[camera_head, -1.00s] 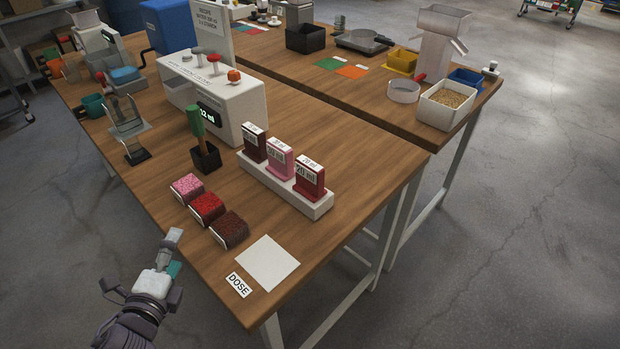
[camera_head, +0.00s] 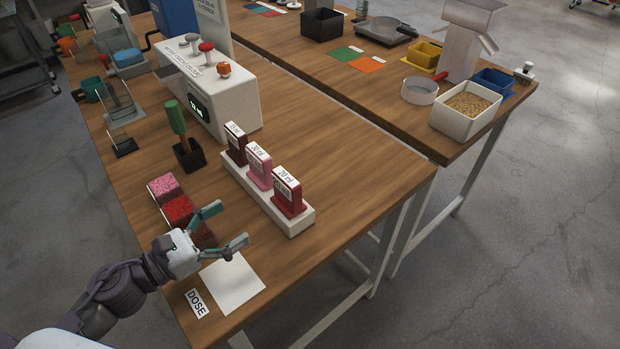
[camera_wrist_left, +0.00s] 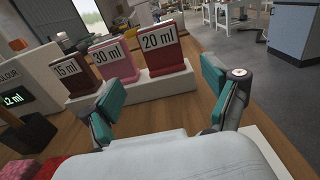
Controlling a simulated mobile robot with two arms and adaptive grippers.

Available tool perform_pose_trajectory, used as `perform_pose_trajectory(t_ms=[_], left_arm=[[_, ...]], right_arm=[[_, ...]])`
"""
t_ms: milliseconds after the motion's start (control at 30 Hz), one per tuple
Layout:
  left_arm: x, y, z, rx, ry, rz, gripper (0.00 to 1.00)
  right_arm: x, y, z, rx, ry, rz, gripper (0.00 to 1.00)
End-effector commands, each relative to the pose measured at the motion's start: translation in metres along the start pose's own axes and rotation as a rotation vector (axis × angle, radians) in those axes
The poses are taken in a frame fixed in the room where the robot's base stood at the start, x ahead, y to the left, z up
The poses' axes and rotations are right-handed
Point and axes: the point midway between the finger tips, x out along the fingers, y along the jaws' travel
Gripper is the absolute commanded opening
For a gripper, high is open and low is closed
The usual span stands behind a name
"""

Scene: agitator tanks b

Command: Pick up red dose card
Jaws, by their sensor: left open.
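The red dose card (camera_head: 288,193) stands upright in the right end of a white rack (camera_head: 267,206), nearest the table's front right edge. Its label reads 20 ml. It also shows in the left wrist view (camera_wrist_left: 160,59), ahead of the jaws and between them. A pink card (camera_head: 259,168) and a dark brown card (camera_head: 236,145) stand beside it in the rack. My left gripper (camera_head: 229,224) is open and empty, in front of the rack and apart from it, over the table near the white sheet. My right gripper is not in view.
A blank white sheet (camera_head: 232,284) and a DOSE label (camera_head: 197,302) lie at the near table corner. Pink and red blocks (camera_head: 164,188) lie left of my gripper. A black holder (camera_head: 188,154) with a green-handled tool and a white machine (camera_head: 229,107) stand behind.

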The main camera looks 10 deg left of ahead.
Motion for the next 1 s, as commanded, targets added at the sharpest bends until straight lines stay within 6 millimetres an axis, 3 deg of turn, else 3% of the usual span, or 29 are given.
perform_pose_trajectory(t_ms=[200, 467, 733, 1000], left_arm=[[0.024, -0.001, 0.004, 0.013, -0.001, -0.010, 0.88], [0.071, 0.000, 0.004, 0.010, -0.001, -0.006, 0.88], [0.092, -0.001, 0.001, 0.008, 0.001, -0.005, 0.88], [0.131, 0.000, -0.001, 0.008, 0.000, -0.005, 0.88]], right_arm=[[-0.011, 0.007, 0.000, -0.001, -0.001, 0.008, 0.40], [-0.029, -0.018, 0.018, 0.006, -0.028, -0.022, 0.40], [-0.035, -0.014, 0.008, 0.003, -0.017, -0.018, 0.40], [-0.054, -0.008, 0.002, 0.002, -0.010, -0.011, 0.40]])
